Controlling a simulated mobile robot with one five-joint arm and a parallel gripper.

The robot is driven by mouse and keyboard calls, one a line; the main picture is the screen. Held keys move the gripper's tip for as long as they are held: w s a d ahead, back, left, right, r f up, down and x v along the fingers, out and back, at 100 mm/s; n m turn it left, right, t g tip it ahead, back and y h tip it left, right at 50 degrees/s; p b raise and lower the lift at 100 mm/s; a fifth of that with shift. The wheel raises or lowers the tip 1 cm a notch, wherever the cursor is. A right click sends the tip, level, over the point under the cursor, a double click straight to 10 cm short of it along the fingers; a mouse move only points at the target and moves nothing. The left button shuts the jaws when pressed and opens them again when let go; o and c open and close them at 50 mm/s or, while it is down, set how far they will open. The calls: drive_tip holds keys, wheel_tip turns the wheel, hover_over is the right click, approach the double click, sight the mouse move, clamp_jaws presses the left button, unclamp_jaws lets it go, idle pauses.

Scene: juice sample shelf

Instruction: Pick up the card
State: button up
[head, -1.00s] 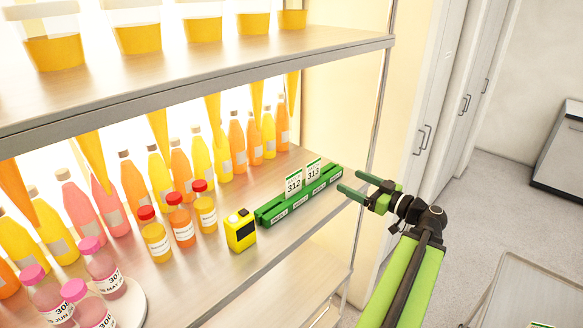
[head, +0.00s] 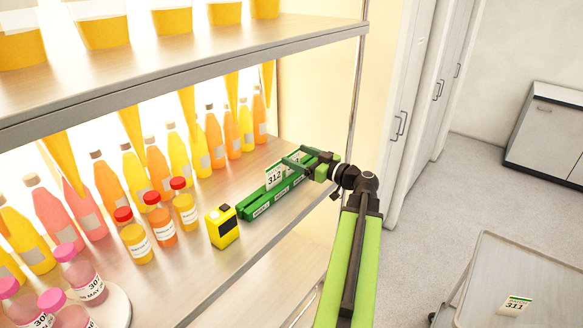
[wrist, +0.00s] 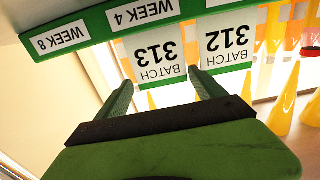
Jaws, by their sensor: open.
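A white card marked 312 (head: 275,177) stands in a green rail (head: 254,212) on the shelf. In the wrist view, upside down, card 313 (wrist: 156,50) and card 312 (wrist: 228,42) stand side by side in the rail (wrist: 92,24). My gripper (head: 300,160) is at the right part of the rail and mostly hides card 313 in the head view. In the wrist view my gripper (wrist: 160,77) is open, its fingertips near the two sides of card 313's outer edge. I cannot tell if they touch it. Another card, 311 (head: 515,306), lies on a trolley at the lower right.
A yellow box-shaped device (head: 222,227) stands at the rail's left end. Small red-capped bottles (head: 164,226) stand left of it, and taller juice bottles line the back. An upper shelf (head: 200,75) hangs above. The trolley (head: 485,270) stands on open floor at right.

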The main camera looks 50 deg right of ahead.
drive_tip(key=shift+w+a+f, duration=0.1)
drive_tip(key=shift+w+a, duration=0.1)
drive_tip(key=shift+w, duration=1.1)
drive_tip(key=shift+w+a+f, duration=0.1)
drive_tip(key=shift+w+a, duration=0.05)
drive_tip(key=shift+w, duration=1.1)
drive_tip(key=shift+s, duration=0.1)
drive_tip(key=c, duration=1.1)
